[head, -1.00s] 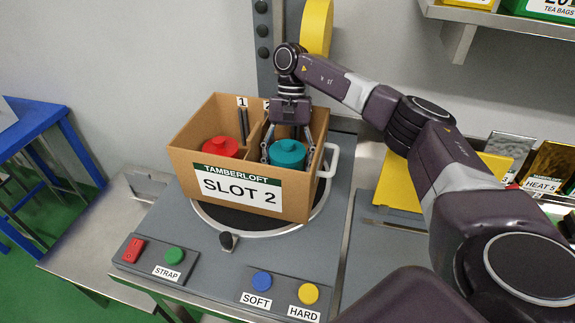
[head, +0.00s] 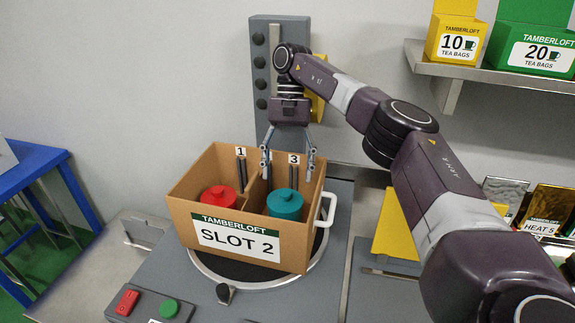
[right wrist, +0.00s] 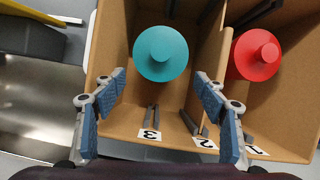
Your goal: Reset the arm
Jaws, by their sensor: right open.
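My right gripper (head: 288,158) is open and empty above the right part of a cardboard box (head: 184,221) labelled SLOT 2. A teal lidded canister (head: 285,206) stands below it in the right compartment, apart from the fingers. In the right wrist view the two open fingers (right wrist: 160,112) frame the space before the teal canister (right wrist: 160,54). A red lidded canister (head: 219,196) stands in the left compartment. It also shows in the right wrist view (right wrist: 257,56). My left gripper is not in view.
The box sits on a round turntable (head: 230,283) with a white handle. A red switch (head: 127,301) and a green button (head: 168,308) are in front. A shelf (head: 490,70) with tea boxes is at upper right. A blue table (head: 40,165) stands at left.

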